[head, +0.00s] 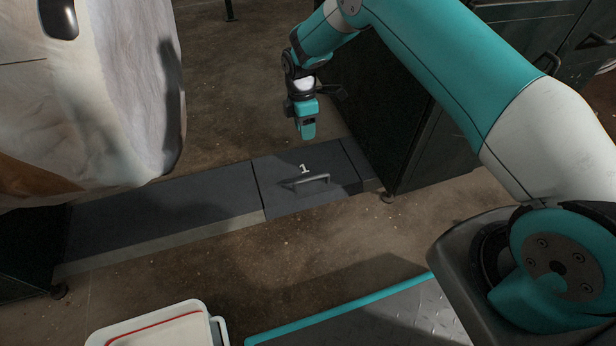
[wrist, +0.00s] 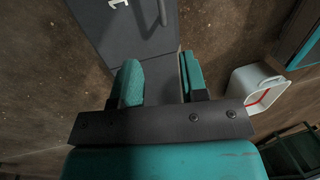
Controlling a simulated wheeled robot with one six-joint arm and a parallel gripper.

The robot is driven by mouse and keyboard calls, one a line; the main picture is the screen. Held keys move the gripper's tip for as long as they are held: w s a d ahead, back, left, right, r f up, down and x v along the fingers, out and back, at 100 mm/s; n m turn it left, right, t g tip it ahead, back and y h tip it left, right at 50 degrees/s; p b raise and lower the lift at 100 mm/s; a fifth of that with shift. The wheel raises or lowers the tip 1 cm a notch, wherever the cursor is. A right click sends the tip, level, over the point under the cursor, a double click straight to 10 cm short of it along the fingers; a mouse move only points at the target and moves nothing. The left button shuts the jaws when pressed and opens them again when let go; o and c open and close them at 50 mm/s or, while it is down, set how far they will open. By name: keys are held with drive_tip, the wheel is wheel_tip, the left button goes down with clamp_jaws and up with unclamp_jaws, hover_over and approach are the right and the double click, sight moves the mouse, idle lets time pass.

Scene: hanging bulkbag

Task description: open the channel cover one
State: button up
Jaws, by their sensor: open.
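The channel cover one (head: 284,202) is a dark flat panel set in the low channel on the floor, marked with a white "1". A grey bar handle (head: 305,181) stands on it. The cover lies flat and closed. My gripper (head: 307,134) is above the cover, just behind the handle as the head view shows it, and apart from it. In the wrist view my gripper (wrist: 160,82) is open and empty. Beyond the fingertips that view shows part of the cover (wrist: 105,30) and the handle (wrist: 153,18).
The channel (head: 160,210) runs left between dark cabinets (head: 425,140). A large white bulk bag (head: 100,90) hangs at the upper left. A white bin with a red line (head: 160,328) stands at the bottom, also in the wrist view (wrist: 254,92). Bare floor lies in front of the channel.

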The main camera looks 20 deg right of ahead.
sight(311, 178)
drive_tip(key=s+f+b, duration=0.1)
drive_tip(key=f+b, duration=0.2)
drive_tip(key=f, duration=0.2)
drive_tip(key=s+f+b, duration=0.1)
drive_tip(key=f+b, duration=0.2)
drive_tip(key=f, duration=0.3)
drive_tip(key=s+f+b, duration=0.1)
drive_tip(key=f+b, duration=0.1)
drive_tip(key=f, duration=0.3)
drive_tip(key=shift+s+d+f+b, duration=0.2)
drive_tip(key=shift+d+f+b, duration=0.1)
drive_tip(key=shift+d+b, duration=0.1)
clamp_jaws()
